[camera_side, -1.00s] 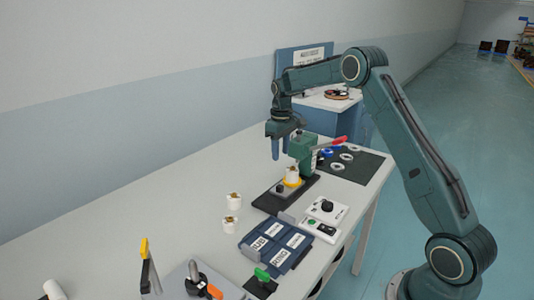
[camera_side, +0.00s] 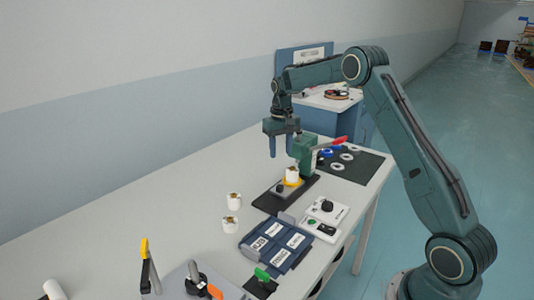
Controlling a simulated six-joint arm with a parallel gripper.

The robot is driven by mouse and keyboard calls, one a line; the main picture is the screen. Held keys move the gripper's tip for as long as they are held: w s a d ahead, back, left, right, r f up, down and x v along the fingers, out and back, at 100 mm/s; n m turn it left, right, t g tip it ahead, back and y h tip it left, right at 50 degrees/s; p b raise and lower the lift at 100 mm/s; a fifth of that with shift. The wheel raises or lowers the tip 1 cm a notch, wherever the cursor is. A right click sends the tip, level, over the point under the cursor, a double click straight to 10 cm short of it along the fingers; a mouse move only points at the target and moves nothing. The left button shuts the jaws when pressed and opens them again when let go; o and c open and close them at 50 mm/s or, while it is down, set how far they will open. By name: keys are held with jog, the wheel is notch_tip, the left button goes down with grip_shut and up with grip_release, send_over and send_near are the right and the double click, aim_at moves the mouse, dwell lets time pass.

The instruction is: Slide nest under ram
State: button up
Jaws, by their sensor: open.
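The press with its green ram head (camera_side: 301,146) and red lever (camera_side: 331,143) stands at the back of the bench on a dark base (camera_side: 268,203). The nest (camera_side: 284,188) is on that base, with a yellow ring and a white cylindrical part (camera_side: 292,174) on it, close to the front of the ram head. Whether the part is directly under the ram, I cannot tell. My gripper (camera_side: 280,150) is open, fingers pointing down, just left of the ram head and above the nest's level. It holds nothing visible.
Two white cylinders (camera_side: 233,200) stand on the bench left of the base. A dark blue labelled tray (camera_side: 276,242) and a white control box (camera_side: 325,211) lie in front. A black mat (camera_side: 362,168) with rings is behind right. The bench's left side is mostly clear.

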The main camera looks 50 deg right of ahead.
aim_at(280, 186)
jog(key=m, duration=1.2)
jog(key=shift+r+m, duration=0.15)
jog(key=shift+m, duration=0.25)
notch_tip(280, 186, down, 14)
jog(key=shift+r, duration=0.1)
dwell(0.4)
grip_shut()
